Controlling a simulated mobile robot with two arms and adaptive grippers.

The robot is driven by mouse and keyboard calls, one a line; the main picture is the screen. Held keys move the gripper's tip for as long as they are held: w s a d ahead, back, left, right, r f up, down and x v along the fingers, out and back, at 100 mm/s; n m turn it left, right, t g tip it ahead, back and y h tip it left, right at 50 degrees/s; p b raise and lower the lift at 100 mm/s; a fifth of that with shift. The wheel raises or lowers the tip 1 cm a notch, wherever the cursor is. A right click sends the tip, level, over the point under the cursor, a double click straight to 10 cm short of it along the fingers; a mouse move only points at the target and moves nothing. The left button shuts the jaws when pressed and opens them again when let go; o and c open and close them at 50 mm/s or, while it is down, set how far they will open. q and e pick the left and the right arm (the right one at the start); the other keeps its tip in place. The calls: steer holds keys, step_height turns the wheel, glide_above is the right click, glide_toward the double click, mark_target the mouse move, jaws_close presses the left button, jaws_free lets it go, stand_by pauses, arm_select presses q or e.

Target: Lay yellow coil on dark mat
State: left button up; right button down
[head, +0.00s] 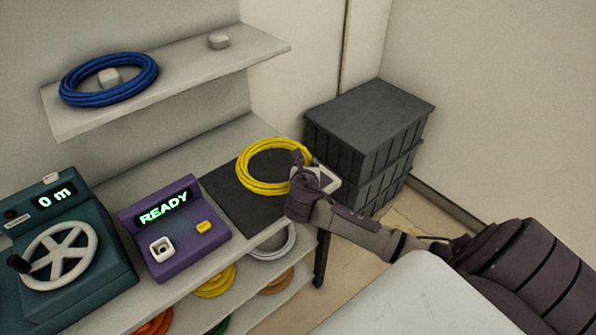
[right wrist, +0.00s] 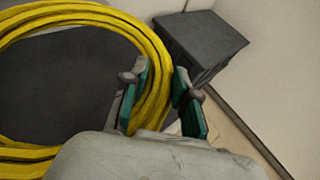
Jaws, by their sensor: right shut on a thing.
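The yellow coil (head: 249,181) is over the far part of the dark mat (head: 238,206) on the table. Its right side reaches the mat's edge. I cannot tell whether it touches the mat or hangs just above it. My right gripper (head: 303,168) is shut on the coil's right side. In the right wrist view, the green-padded fingers (right wrist: 160,85) stand on either side of the yellow strands (right wrist: 152,57), and the dark mat (right wrist: 70,75) shows through the ring. My left gripper is not in view.
A purple READY box (head: 180,245) stands left of the mat, and a teal box with a handwheel (head: 60,250) is farther left. A blue coil (head: 108,99) lies on the upper shelf (head: 190,72). Dark crates (head: 365,130) stand behind on the right. More coils lie below.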

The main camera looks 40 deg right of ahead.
steer(key=w, duration=0.1)
steer(key=w+f, duration=0.1)
steer(key=w, duration=0.1)
steer(key=shift+d+f, duration=0.3)
steer(key=shift+f, duration=0.05)
steer(key=shift+w+d+f, duration=0.1)
steer(key=shift+w+f, duration=0.05)
steer(key=shift+w, duration=0.15)
steer(key=shift+f, duration=0.25)
step_height(320, 180, down, 4)
steer(key=shift+r, duration=0.2)
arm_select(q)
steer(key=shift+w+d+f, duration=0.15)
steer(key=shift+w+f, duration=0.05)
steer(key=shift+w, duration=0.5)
arm_select(e)
steer(key=c, duration=0.9)
jaws_free()
steer(key=shift+f, duration=0.1)
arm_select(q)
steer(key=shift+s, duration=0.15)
arm_select(e)
steer(key=shift+s, duration=0.1)
